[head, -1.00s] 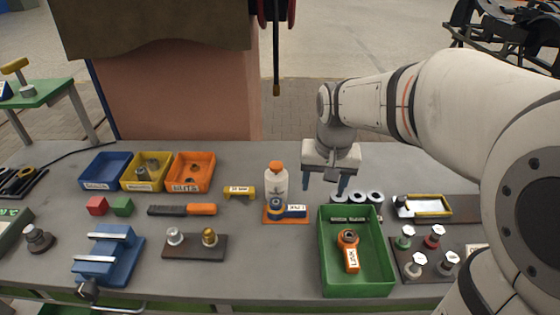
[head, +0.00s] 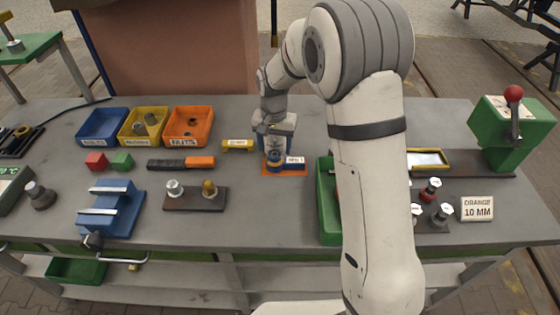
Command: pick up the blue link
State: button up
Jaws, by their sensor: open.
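The blue link (head: 294,163) lies on a small orange mat (head: 292,173) at the middle of the grey workbench, its ring end at the left and a white label on its bar. My gripper (head: 272,152) points down right over the link's ring end. It is open, with its fingers at or just above the ring; I cannot tell whether they touch it. The gripper hides part of the ring and the white bottle behind it.
The green tray (head: 328,205) stands just right, mostly hidden by my arm. Blue (head: 103,143), yellow (head: 145,142) and orange (head: 188,143) bins stand back left. A green press (head: 511,130) stands far right.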

aim_at(275, 153)
jog(key=shift+f, duration=1.6)
jog(key=shift+c, duration=0.2)
jog(key=shift+w+r, duration=0.1)
grip_shut()
